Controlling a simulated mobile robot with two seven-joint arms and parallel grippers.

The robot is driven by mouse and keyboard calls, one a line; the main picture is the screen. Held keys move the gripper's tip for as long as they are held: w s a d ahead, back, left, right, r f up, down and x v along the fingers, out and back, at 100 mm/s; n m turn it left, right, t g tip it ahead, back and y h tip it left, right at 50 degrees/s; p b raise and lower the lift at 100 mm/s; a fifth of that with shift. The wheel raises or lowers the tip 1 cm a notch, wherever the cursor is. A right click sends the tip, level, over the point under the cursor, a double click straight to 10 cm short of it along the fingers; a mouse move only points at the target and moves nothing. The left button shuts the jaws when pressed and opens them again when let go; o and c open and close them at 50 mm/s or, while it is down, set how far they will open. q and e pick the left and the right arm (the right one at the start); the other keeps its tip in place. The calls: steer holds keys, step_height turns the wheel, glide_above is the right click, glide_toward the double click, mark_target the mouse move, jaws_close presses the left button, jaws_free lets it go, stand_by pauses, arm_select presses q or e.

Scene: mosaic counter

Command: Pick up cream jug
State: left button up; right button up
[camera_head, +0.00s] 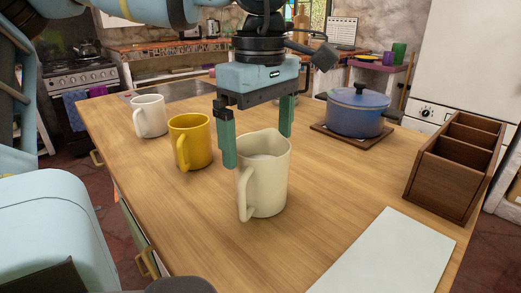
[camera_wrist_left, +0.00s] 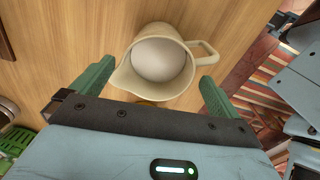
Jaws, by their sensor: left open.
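The cream jug (camera_head: 265,178) stands upright on the wooden counter, near the middle of the head view. Its handle is on the left and its spout is at the top rim. My left gripper (camera_head: 258,135) is open above and just behind the jug, with its green fingers spread. The left finger hangs beside the jug's rim; whether it touches cannot be told. In the left wrist view the jug (camera_wrist_left: 158,62) lies ahead of and between the open fingers, its handle to the right. The jug is not gripped. My right gripper is not in view.
A yellow mug (camera_head: 190,142) and a white mug (camera_head: 150,116) stand left of the jug. A blue pot (camera_head: 357,110) sits on a wooden board behind right. A wooden divided box (camera_head: 440,187) and a pale flat board (camera_head: 390,258) lie to the right. Bare counter surrounds the jug.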

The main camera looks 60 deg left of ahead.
mark_target(263, 163)
arm_select(q)
steer(key=f, duration=0.2)
steer(key=f+b, duration=0.1)
steer(key=f, duration=0.1)
steer(key=shift+w+d+f, duration=0.15)
steer(key=shift+w+f, duration=0.05)
steer(key=shift+f, duration=0.4)
steer(key=c, duration=1.4)
steer(key=shift+o, duration=0.2)
steer(key=shift+r, duration=0.1)
